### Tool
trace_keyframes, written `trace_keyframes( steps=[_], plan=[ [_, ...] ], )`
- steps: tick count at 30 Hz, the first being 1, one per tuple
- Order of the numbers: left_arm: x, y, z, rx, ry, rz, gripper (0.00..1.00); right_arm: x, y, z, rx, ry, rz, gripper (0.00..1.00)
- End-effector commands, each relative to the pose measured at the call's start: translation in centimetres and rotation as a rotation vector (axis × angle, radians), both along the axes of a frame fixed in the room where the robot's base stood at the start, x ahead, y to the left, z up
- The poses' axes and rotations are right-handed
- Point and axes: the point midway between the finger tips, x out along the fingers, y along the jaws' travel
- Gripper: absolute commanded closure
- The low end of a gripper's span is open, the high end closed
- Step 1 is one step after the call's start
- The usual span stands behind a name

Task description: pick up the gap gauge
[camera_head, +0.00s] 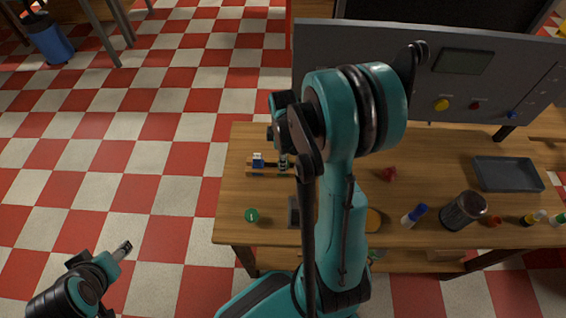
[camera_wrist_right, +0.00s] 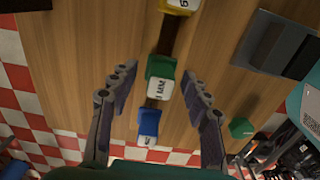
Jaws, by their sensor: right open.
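A row of gauge-like blocks stands on a dark strip on the wooden table. In the right wrist view these are a green block with a white face (camera_wrist_right: 160,88) marked "1 MM", a blue-and-white block (camera_wrist_right: 148,124) and a yellow block (camera_wrist_right: 181,5) cut off at the top edge. In the head view the blue-and-white block (camera_head: 258,160) shows, with the green one (camera_head: 283,163) partly under my arm. My right gripper (camera_wrist_right: 157,77) is open, its fingers on either side of the green block, not visibly touching it. My left gripper (camera_head: 124,249) is off the table, its jaws too small to judge.
A green hexagonal piece (camera_head: 251,215) and a dark grey block (camera_head: 294,212) lie near the row. A red piece (camera_head: 389,174), dark jar (camera_head: 463,210), blue-and-white bottle (camera_head: 413,215) and grey tray (camera_head: 507,174) are to the right. A grey panel (camera_head: 400,60) stands behind.

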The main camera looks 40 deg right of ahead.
Motion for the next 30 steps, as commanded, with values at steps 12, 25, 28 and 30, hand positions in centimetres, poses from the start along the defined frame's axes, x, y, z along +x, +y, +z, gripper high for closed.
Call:
trace_keyframes(
  steps=[12, 25, 28, 30],
  plan=[
    [0.0, 0.0, 0.1, 0.000, 0.000, 0.000, 0.42, 0.0, 0.0, 0.1, 0.000, 0.000, 0.000, 1.00],
    [0.0, 0.0, 0.5, 0.000, 0.000, 0.000, 0.42, 0.0, 0.0, 1.1, 0.000, 0.000, 0.000, 1.00],
    [0.0, 0.0, 1.1, 0.000, 0.000, 0.000, 0.42, 0.0, 0.0, 2.4, 0.000, 0.000, 0.000, 1.00],
    [0.0, 0.0, 1.6, 0.000, 0.000, 0.000, 0.42, 0.0, 0.0, 3.7, 0.000, 0.000, 0.000, 1.00]
  ],
)
